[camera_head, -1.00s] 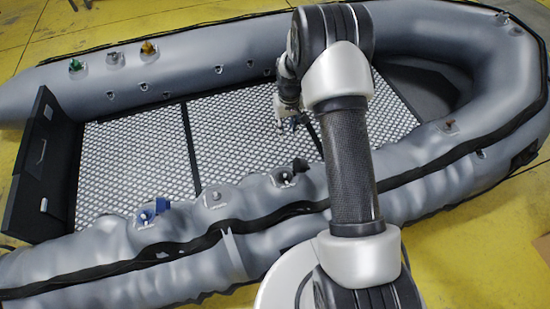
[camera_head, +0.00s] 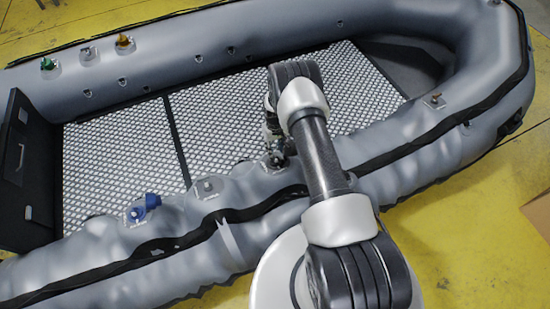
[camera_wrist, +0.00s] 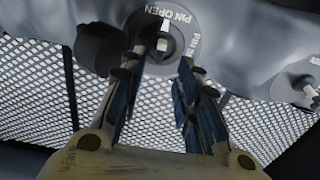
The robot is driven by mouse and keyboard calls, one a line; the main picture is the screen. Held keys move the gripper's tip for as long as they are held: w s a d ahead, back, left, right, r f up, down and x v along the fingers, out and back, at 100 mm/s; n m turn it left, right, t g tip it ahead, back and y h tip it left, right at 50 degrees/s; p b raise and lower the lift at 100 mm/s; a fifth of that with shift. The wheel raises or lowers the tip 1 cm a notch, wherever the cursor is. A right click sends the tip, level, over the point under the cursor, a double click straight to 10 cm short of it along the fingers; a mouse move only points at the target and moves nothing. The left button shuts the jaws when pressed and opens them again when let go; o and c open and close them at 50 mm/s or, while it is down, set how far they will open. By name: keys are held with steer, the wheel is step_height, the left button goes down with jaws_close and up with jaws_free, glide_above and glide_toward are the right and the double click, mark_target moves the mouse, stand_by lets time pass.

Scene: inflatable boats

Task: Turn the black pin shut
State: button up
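The black pin's valve (camera_wrist: 184,14) shows at the top of the wrist view, a round grey plate on the near tube with "PIN OPEN" printed on it. A pale upright pin (camera_wrist: 164,36) stands at its middle in a dark ring. A black cap (camera_wrist: 98,48) hangs beside it on the left. My gripper (camera_wrist: 163,62) is open, its two fingers apart just below the pin, with nothing between them. In the head view my gripper (camera_head: 275,146) is at the near tube by this valve and hides much of it.
A grey valve (camera_head: 209,187) and a blue-capped valve (camera_head: 145,207) sit farther left on the near tube. Green (camera_head: 47,64) and orange (camera_head: 124,41) valves are on the far tube. The patterned floor (camera_head: 120,150) inside the boat is clear.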

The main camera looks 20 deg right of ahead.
mark_target(275, 158)
step_height(275, 158, down, 7)
steer(key=shift+r+b, duration=0.2)
steer(key=shift+b, duration=0.75)
jaws_close()
